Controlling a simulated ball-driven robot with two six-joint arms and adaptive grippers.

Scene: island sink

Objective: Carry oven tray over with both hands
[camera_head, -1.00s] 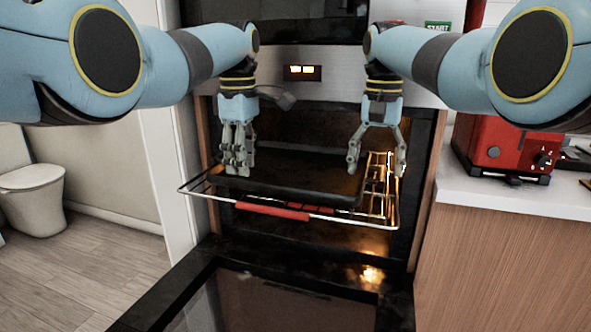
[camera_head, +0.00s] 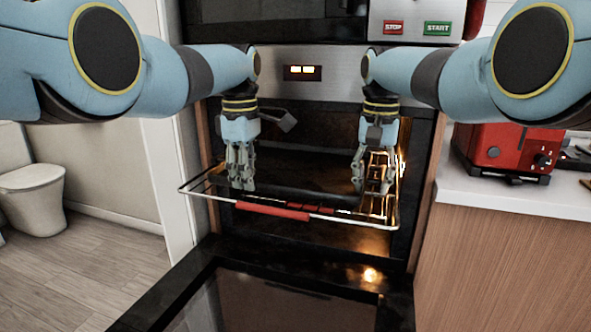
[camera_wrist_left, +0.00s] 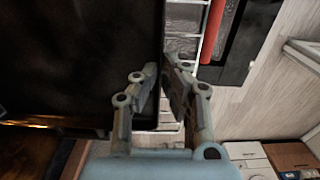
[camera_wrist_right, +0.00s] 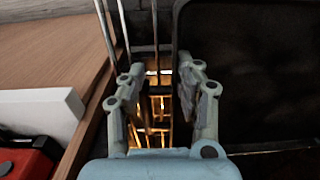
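The dark oven tray (camera_head: 305,187) lies on a wire rack (camera_head: 346,220) pulled partly out of the oven. My left gripper (camera_head: 242,187) is at the tray's left end. In the left wrist view its fingertips (camera_wrist_left: 160,66) are close together, one on each side of the tray's edge (camera_wrist_left: 120,60); whether they press on it is unclear. My right gripper (camera_head: 372,190) is at the tray's right end. In the right wrist view its fingers (camera_wrist_right: 160,72) are apart, the right one by the tray's edge (camera_wrist_right: 240,75), the left one over the rack wires.
The oven door (camera_head: 165,297) hangs open below the rack. A counter (camera_head: 500,199) with a red toaster (camera_head: 500,150) stands to the right, a toilet (camera_head: 35,195) to the left. A microwave (camera_head: 270,22) is above the oven.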

